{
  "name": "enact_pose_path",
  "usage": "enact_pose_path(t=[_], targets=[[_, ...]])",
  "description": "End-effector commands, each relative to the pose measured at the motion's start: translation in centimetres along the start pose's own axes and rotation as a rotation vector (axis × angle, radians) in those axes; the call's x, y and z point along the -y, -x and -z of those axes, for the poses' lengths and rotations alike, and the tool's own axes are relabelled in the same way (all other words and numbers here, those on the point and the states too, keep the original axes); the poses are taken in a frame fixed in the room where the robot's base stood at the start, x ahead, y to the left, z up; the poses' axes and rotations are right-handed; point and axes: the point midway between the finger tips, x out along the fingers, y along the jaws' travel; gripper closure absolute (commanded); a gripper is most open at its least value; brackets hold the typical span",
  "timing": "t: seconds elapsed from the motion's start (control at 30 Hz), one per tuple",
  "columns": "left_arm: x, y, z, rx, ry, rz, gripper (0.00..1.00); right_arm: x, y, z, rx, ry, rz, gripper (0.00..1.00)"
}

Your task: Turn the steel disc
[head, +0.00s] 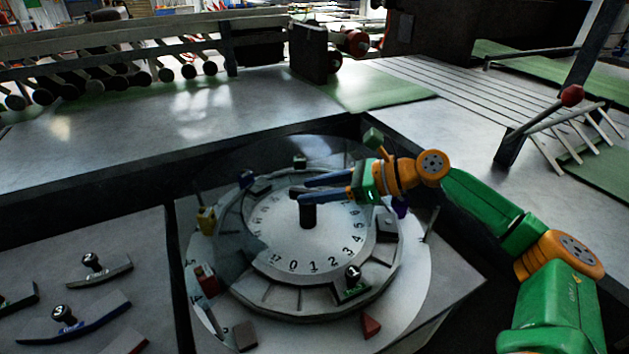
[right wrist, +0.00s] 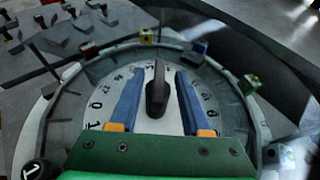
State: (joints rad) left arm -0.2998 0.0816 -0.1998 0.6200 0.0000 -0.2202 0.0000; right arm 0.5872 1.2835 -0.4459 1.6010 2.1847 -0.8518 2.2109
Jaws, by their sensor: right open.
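The steel disc (head: 278,232) is a pale round dial with black numbers around its edge, set in a stepped grey ring. A dark upright knob (head: 308,214) stands at its centre; in the right wrist view the knob (right wrist: 157,92) lies between my two blue fingers. My right gripper (head: 299,189) reaches in from the right over the disc. It is open, with a finger on each side of the knob and visible gaps to it. The right gripper and arm hide some numbers at the disc's far right. My left gripper is not in view.
Small coloured blocks, including a yellow one (head: 206,219) and a red one (head: 371,326), stand around the ring. Knobbed curved pieces (head: 92,268) lie on the left panel. A red-balled lever (head: 571,96) rises at right. The steel table behind is mostly clear.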

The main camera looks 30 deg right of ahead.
Motion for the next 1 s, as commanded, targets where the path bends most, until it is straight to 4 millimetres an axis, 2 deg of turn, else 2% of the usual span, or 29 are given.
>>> enact_pose_path(t=[0.23,0.4,0.43,1.0], targets=[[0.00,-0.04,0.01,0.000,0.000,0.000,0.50,0.00,-0.17,0.08,0.000,0.001,0.000,0.53],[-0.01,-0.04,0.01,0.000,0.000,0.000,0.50,0.00,-0.15,0.08,0.000,0.001,0.000,0.98],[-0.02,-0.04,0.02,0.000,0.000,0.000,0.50,0.00,-0.15,0.08,0.000,0.001,0.000,1.00],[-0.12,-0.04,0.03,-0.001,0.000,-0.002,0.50,0.00,-0.14,0.09,-0.001,0.001,0.000,1.00]])
